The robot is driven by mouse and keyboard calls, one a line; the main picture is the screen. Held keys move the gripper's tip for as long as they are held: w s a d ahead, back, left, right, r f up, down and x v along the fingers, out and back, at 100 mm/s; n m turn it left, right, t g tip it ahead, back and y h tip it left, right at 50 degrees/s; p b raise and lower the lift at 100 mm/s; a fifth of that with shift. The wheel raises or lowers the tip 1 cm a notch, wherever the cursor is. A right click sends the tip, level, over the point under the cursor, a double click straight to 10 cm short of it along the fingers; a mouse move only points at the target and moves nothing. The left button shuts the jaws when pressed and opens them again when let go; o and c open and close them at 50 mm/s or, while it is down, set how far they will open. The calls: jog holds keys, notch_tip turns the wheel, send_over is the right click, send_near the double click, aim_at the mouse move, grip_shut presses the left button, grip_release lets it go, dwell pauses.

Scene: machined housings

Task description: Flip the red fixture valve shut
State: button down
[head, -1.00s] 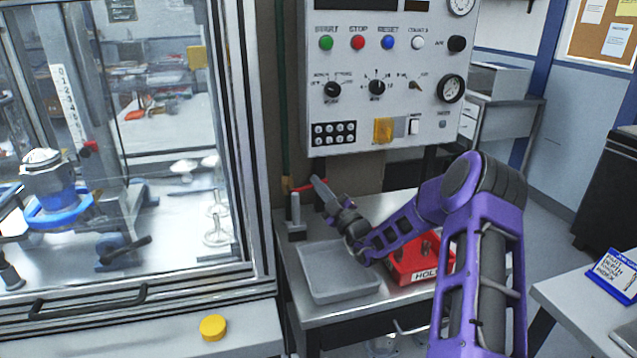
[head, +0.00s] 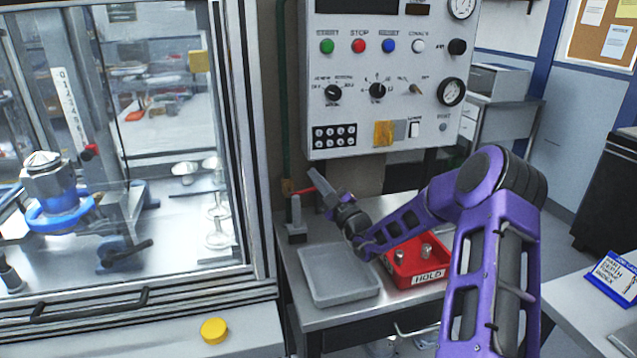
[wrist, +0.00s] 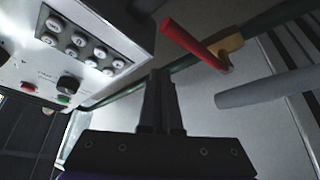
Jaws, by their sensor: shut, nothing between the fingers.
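The red valve handle (head: 303,190) sticks out to the right from a brass valve body (head: 287,187) on the green upright pipe (head: 283,120). In the wrist view the red handle (wrist: 190,42) lies crosswise to the green pipe (wrist: 275,27), with its brass body (wrist: 228,44) at one end. My gripper (head: 311,171) is shut and empty, its tips just above and right of the handle in the head view. In the wrist view the shut fingers (wrist: 160,75) are below the handle's free end, with a visible gap. Contact cannot be seen.
A grey upright post (head: 296,213) stands just below the valve; it also shows in the wrist view (wrist: 265,92). The control panel (head: 390,80) hangs above. A grey tray (head: 341,295) and a red HOLD bin (head: 408,279) sit on the bench. A glazed enclosure (head: 235,150) stands left.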

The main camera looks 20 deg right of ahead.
jog(key=s+d+f, duration=0.1)
jog(key=s+f, duration=0.3)
jog(key=s, duration=0.3)
jog(key=shift+s, duration=0.3)
